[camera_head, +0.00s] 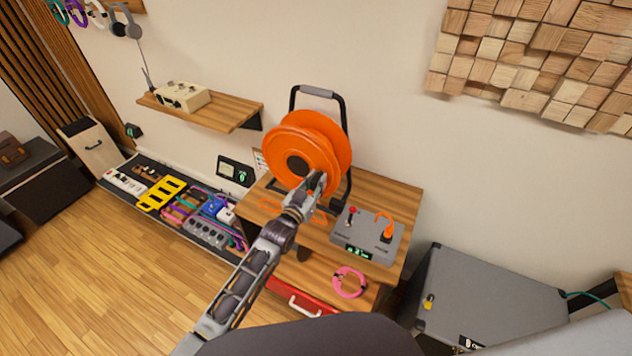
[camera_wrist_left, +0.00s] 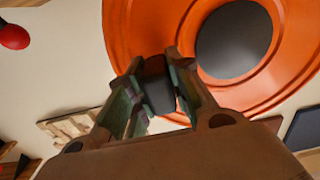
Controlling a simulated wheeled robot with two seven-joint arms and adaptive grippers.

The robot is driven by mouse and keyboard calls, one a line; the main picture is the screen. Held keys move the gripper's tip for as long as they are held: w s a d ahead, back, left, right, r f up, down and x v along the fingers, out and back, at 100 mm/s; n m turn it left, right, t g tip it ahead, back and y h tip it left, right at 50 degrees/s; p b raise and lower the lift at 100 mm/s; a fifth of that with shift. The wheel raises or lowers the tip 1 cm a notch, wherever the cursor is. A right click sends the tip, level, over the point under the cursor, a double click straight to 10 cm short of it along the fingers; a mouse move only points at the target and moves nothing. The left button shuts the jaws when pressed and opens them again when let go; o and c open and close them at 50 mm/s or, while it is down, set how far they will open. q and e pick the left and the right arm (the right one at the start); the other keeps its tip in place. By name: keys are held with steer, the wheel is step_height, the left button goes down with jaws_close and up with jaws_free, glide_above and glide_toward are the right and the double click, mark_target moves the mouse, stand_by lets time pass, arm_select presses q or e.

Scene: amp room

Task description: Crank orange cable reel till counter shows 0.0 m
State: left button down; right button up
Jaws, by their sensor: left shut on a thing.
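The orange cable reel (camera_head: 309,139) stands upright in a black frame on a wooden table (camera_head: 385,190) against the wall. It also fills the upper part of the left wrist view (camera_wrist_left: 140,32). My left gripper (camera_head: 316,186) is at the reel's lower right face. In the left wrist view, my left gripper (camera_wrist_left: 158,95) is shut on a dark crank handle (camera_wrist_left: 155,68), beside the reel's dark hub (camera_wrist_left: 234,40). A grey box (camera_head: 366,236) with a small green-lit display (camera_head: 358,252) stands right of the reel. Its digits are too small to read. My right gripper is out of view.
A red-tipped lever (camera_head: 351,212) and an orange cable (camera_head: 386,220) are on the grey box. A pink cable coil (camera_head: 350,283) lies at the table's front. A grey amplifier (camera_head: 490,295) stands right; a pedalboard (camera_head: 215,236) lies left. A shelf (camera_head: 225,108) juts out above.

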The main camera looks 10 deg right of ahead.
arm_select(q)
steer(key=shift+w+a+f+b, duration=0.1)
steer(key=shift+f+b, duration=0.95)
steer(key=shift+f, duration=0.65)
steer(key=f+b, duration=0.1)
steer(key=w+a+f+b, duration=0.1)
steer(key=f, duration=0.1)
steer(key=shift+a, duration=0.2)
